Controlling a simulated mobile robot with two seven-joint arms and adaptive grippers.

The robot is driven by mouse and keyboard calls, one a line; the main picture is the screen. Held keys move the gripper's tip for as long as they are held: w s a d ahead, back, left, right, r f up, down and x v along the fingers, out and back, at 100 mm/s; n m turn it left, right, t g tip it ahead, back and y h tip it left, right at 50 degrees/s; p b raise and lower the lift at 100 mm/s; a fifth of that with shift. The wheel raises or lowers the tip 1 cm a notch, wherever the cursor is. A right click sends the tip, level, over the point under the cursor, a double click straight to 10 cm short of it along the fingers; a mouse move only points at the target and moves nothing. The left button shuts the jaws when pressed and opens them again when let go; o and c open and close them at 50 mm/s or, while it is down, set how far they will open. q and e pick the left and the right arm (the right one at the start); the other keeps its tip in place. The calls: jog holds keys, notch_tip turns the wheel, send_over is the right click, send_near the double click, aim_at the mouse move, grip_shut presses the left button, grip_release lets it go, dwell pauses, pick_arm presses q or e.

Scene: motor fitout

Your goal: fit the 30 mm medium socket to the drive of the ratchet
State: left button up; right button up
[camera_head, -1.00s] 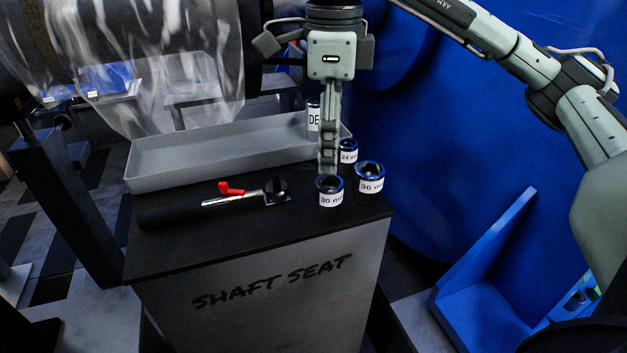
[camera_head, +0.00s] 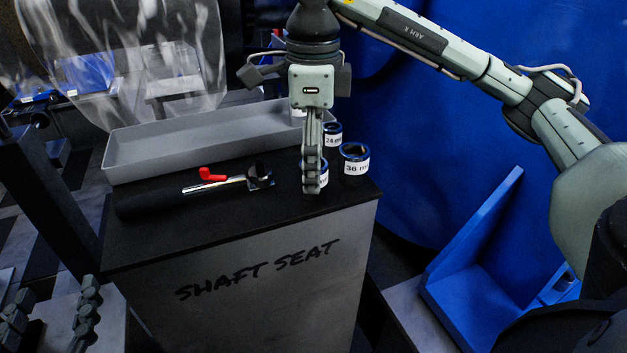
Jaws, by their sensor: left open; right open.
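The 30 mm socket (camera_head: 323,180) stands on the dark cabinet top, mostly hidden behind the fingers of my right gripper (camera_head: 311,188). That gripper points straight down, seen edge-on, with its fingertips low at the socket. It is open; I cannot tell whether a finger touches the socket. The ratchet (camera_head: 215,187) lies on the top to the left, with its black handle to the left, a red lever and its dark drive head (camera_head: 260,176) toward the sockets. My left gripper (camera_head: 52,318) is open and empty at the lower left, away from the cabinet.
The 36 mm socket (camera_head: 354,161) stands close right of the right gripper, and the 24 mm socket (camera_head: 332,136) behind. A long grey tray (camera_head: 200,143) lies along the back. The cabinet (camera_head: 270,285) reads "SHAFT SEAT". A blue bracket (camera_head: 475,250) stands at the right.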

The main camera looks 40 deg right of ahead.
jog(key=shift+f, duration=0.45)
pick_arm(q)
jog(key=shift+d+r, duration=0.15)
jog(key=shift+r, duration=0.2)
pick_arm(e)
grip_shut()
jog(key=shift+r, duration=0.1)
